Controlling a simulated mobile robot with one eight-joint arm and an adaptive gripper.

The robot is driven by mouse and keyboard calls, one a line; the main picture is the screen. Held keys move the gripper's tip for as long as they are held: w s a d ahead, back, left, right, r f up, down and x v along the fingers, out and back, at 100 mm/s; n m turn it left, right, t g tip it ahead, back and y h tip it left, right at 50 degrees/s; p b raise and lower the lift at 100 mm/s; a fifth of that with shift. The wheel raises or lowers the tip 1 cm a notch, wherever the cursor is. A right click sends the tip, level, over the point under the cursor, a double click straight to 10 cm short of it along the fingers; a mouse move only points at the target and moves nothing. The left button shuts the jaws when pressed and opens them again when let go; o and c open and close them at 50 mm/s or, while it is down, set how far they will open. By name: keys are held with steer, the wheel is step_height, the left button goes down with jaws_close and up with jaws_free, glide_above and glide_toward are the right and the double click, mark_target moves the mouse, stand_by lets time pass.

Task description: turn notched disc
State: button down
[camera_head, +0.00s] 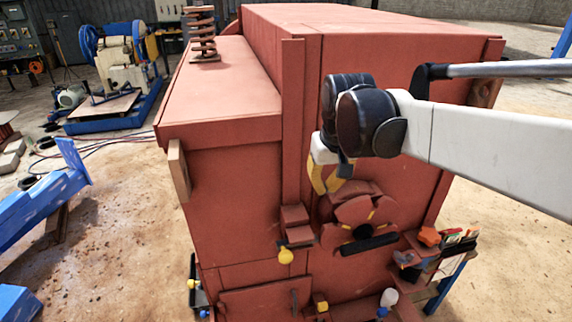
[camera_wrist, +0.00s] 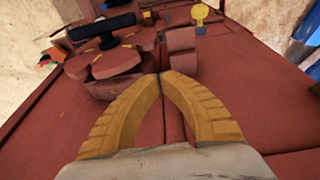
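The notched disc (camera_head: 352,212) is a rust-red wheel with broad lobes and yellow marks. It sits low on the front face of the red crusher. A black bar (camera_head: 370,244) crosses its lower part. In the wrist view the disc (camera_wrist: 118,62) is at the upper left, with the black bar (camera_wrist: 104,25) beyond it. My gripper (camera_head: 324,190) has yellow fingers and is just above the disc. In the wrist view my fingertips (camera_wrist: 160,78) meet with nothing visible between them, near the disc's edge. I cannot tell whether they touch it.
The red crusher body (camera_head: 235,95) fills the middle. A yellow knob (camera_head: 285,255) is on a red block left of the disc. A small blue-legged table (camera_head: 445,285) with loose items stands at the right. A coil spring (camera_head: 203,32) stands on top. Sandy floor lies around.

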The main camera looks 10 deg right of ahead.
steer(key=s+x, duration=0.1)
steer(key=x, duration=1.2)
steer(key=shift+d+f+b, duration=0.2)
steer(key=shift+b, duration=0.2)
steer(key=shift+s, duration=0.1)
